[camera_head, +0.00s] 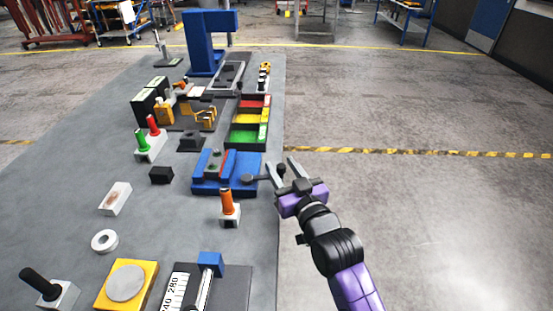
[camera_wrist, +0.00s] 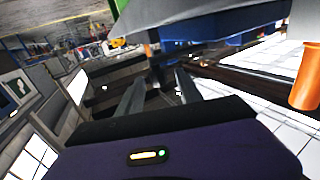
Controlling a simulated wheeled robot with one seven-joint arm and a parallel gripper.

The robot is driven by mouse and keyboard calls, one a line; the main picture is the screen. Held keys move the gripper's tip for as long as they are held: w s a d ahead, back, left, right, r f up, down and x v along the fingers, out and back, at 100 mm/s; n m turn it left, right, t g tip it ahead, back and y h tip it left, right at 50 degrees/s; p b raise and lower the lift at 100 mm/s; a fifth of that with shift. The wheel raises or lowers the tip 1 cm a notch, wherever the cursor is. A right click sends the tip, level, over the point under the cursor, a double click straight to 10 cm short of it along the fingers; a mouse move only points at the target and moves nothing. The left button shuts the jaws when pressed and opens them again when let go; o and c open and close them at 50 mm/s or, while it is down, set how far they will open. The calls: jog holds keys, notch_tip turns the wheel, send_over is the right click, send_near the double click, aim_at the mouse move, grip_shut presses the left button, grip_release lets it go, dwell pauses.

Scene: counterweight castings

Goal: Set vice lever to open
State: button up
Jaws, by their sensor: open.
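The blue vice (camera_head: 227,185) sits near the right edge of the grey table in the head view, with grey and red parts on top. Its dark lever, with a round knob (camera_head: 247,179), points right toward the table edge. My gripper (camera_head: 286,165) is just past that edge, right of the vice, with its two fingers apart and nothing seen between them. The lever's outer end lies close to the fingers; I cannot tell whether they touch. In the wrist view my gripper (camera_wrist: 160,90) shows open fingers below a blue body (camera_wrist: 220,32), likely the vice.
An orange-handled block (camera_head: 229,208) stands in front of the vice; an orange cylinder also shows in the wrist view (camera_wrist: 308,75). A tray with red, yellow and green compartments (camera_head: 233,134) lies behind the vice. The floor right of the table is clear.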

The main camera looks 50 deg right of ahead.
jog(key=shift+x, duration=2)
jog(key=shift+c, duration=0.4)
grip_shut()
